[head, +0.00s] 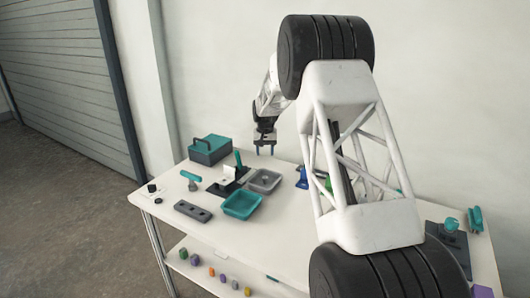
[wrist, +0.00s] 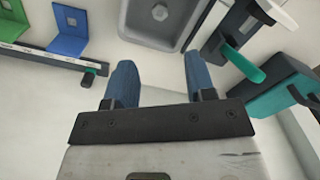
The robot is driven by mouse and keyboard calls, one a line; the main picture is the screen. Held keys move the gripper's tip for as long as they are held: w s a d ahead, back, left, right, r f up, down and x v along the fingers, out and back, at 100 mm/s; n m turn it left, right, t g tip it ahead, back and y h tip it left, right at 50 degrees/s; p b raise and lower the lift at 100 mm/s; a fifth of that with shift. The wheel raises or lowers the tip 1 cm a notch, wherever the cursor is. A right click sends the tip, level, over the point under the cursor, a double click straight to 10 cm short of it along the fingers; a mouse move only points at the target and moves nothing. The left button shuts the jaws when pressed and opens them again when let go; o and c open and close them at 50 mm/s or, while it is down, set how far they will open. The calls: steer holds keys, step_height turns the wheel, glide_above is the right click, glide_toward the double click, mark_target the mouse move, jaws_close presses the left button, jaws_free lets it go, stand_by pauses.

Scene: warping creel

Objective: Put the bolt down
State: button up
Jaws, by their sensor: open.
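My gripper (head: 265,151) is open and hangs above the back part of the white table, behind the grey tray (head: 264,181). In the wrist view its two blue fingers stand wide apart with nothing between them (wrist: 161,78). The grey tray shows at the top of the wrist view (wrist: 185,42). A small grey metal piece (wrist: 160,12), which looks like the bolt, lies in it, apart from my fingers. In the head view the bolt is too small to make out.
A teal tray (head: 241,205) stands in front of the grey one. A clamp with a green handle (wrist: 243,65) and a teal toolbox (head: 210,149) stand to the left in the head view. Blue (wrist: 70,30) and green (wrist: 14,22) brackets stand by a dark rail. Bare table lies below my gripper.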

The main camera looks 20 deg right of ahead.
steer(key=s+a+r, duration=0.2)
steer(key=s+r, duration=0.4)
steer(key=s, duration=0.4)
steer(key=s+a+r+n+t, duration=0.1)
steer(key=s+a+r, duration=0.1)
steer(key=s+r, duration=0.7)
steer(key=s+a+r, duration=0.2)
steer(key=s+r, duration=0.2)
steer(key=s, duration=0.8)
steer(key=s+a+f, duration=0.1)
steer(key=s, duration=1.6)
steer(key=s+a+f+n+t, duration=0.1)
steer(key=s+a+f, duration=0.1)
steer(key=s, duration=1.5)
steer(key=shift+s+a+n+t, duration=0.2)
steer(key=shift+a+n+t, duration=0.05)
steer(key=shift+n+t, duration=0.05)
